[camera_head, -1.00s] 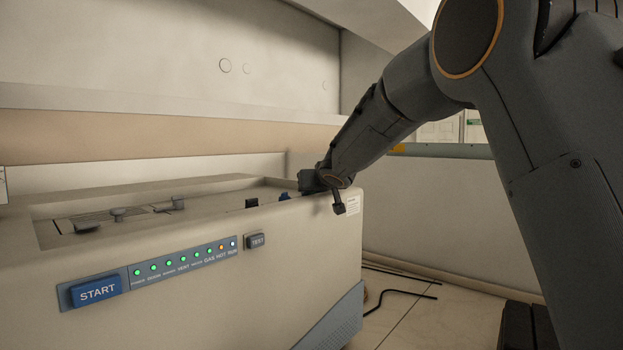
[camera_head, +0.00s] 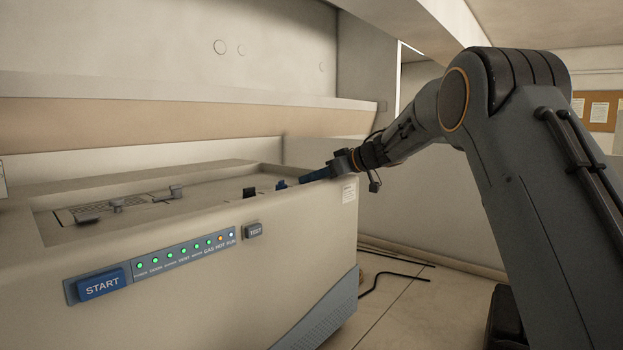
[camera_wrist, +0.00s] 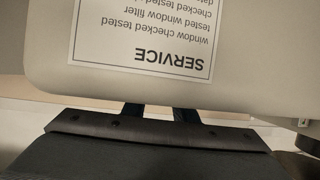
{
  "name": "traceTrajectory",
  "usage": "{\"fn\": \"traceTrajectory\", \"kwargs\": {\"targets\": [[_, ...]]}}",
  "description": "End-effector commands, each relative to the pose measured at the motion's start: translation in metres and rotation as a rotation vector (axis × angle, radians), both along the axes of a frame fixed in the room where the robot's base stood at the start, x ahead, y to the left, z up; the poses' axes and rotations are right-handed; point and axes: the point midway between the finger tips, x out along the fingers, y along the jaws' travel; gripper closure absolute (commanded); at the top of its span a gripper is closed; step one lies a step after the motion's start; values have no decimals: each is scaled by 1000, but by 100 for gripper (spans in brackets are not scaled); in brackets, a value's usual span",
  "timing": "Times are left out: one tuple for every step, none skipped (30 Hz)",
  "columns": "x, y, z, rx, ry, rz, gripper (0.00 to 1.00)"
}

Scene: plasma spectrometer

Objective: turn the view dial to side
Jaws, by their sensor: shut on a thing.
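My gripper (camera_head: 304,178) reaches in from the right, low over the right end of the spectrometer's top (camera_head: 222,171). The dial's marks and pointer cannot be read. In the wrist view, the two fingers (camera_wrist: 160,114) show only near their bases, a little apart. Their tips and the dial are hidden behind the machine's edge.
A dark knob (camera_head: 249,193) stands just left of the fingertips. The front carries a START button (camera_head: 101,284) and a TEST button (camera_head: 253,230). A service label (camera_wrist: 148,35) is close to the wrist. Cables (camera_head: 395,280) lie on the floor.

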Motion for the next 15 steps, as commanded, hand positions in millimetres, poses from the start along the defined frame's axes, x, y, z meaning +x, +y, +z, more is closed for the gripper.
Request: {"fn": "traceTrajectory", "kwargs": {"targets": [[3,-2,1,2,-4,33,97],[4,-2,1,1,-4,55,97],[4,-2,1,2,-4,83,97],[4,-2,1,2,-4,103,97],[4,-2,1,2,-4,121,97],[5,-2,1,2,-3,145,97],[5,-2,2,2,-4,161,97],[5,-2,1,3,-3,176,97],[6,-2,2,3,-4,194,97],[6,-2,2,3,-5,208,97],[6,-2,2,2,-4,219,97],[6,-2,2,3,-5,233,97],[6,-2,2,3,-5,241,97],[6,-2,2,3,-5,250,97],[6,-2,2,3,-4,259,97]]}}
